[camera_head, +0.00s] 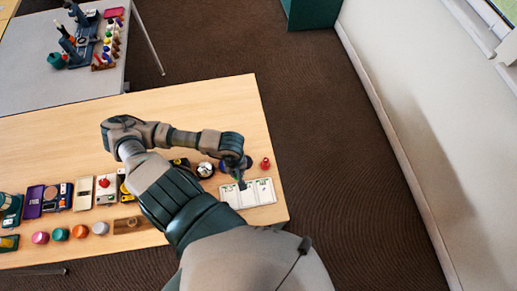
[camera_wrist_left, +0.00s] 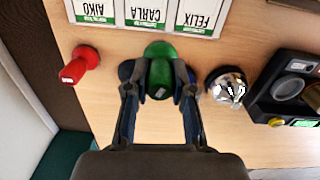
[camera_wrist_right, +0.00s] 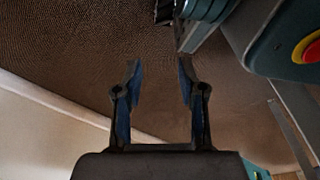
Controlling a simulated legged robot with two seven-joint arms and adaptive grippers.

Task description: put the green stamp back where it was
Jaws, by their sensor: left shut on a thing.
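The green stamp (camera_wrist_left: 161,58) is between the fingers of my left gripper (camera_wrist_left: 160,92), which is shut on it over the wooden table. I cannot tell whether its foot touches the table. White cards (camera_wrist_left: 150,12) labelled Aiko, Carla and Felix lie just beyond the stamp; they also show in the head view (camera_head: 248,193). A red stamp (camera_wrist_left: 80,65) stands upright apart from the gripper, and shows in the head view (camera_head: 265,164). In the head view my left arm hides the green stamp or leaves it unclear. My right gripper (camera_wrist_right: 160,80) is open and empty above the floor.
A silver bell (camera_wrist_left: 228,88) and a black device (camera_wrist_left: 292,92) stand close beside my left gripper. Several boxes and coloured pots (camera_head: 80,231) line the left part of the table (camera_head: 60,145). The table's right edge is near the cards. A grey table (camera_head: 40,85) stands behind.

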